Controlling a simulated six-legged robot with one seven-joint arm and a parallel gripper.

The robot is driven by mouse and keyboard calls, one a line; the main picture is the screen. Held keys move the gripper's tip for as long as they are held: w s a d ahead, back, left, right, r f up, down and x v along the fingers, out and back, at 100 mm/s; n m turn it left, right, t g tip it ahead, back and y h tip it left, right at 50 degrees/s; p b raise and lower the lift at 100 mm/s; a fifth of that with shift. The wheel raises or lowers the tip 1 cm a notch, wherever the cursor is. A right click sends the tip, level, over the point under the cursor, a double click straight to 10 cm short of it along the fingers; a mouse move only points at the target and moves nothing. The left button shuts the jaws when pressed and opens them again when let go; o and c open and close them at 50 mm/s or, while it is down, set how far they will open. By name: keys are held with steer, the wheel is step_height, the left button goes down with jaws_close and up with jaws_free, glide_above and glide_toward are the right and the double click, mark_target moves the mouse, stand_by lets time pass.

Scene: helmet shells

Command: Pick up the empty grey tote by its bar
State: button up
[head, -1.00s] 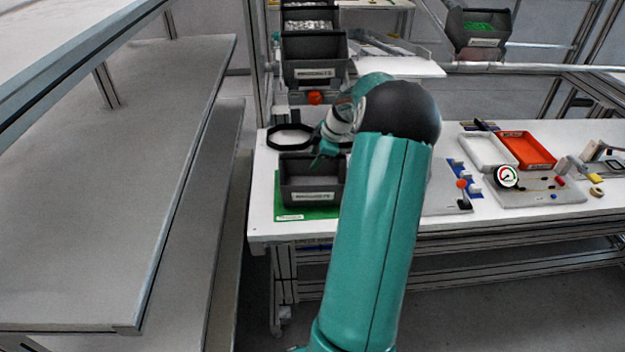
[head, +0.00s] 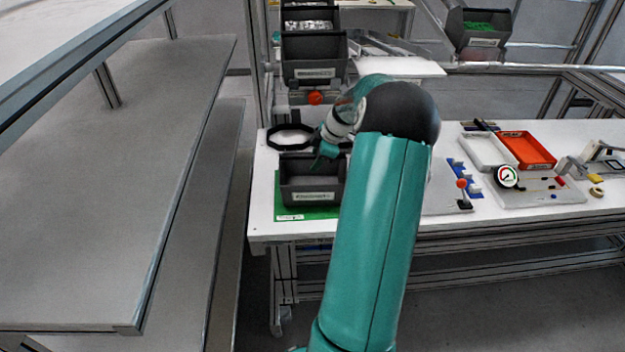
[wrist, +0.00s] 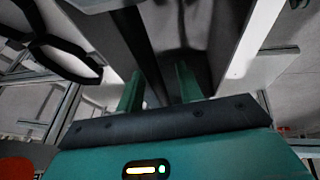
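The grey tote (head: 312,197) stands on the green mat (head: 290,214) at the left end of the white bench, in the head view. Its inside looks empty as far as I see; my arm covers its right side. My gripper (head: 320,163) is at the tote's upper back part, fingers pointing down. In the wrist view my gripper (wrist: 159,88) has its two teal fingers apart. A dark strip, which looks like the tote's bar (wrist: 141,45), runs between them. I cannot tell whether either finger touches it.
A black octagonal ring (head: 289,137) lies just behind the tote. Dark bins (head: 314,72) stand on a rack behind. A white tray (head: 487,151) and an orange tray (head: 527,150) sit further right. A grey shelf (head: 110,190) fills the left.

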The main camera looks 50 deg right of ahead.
jaws_close()
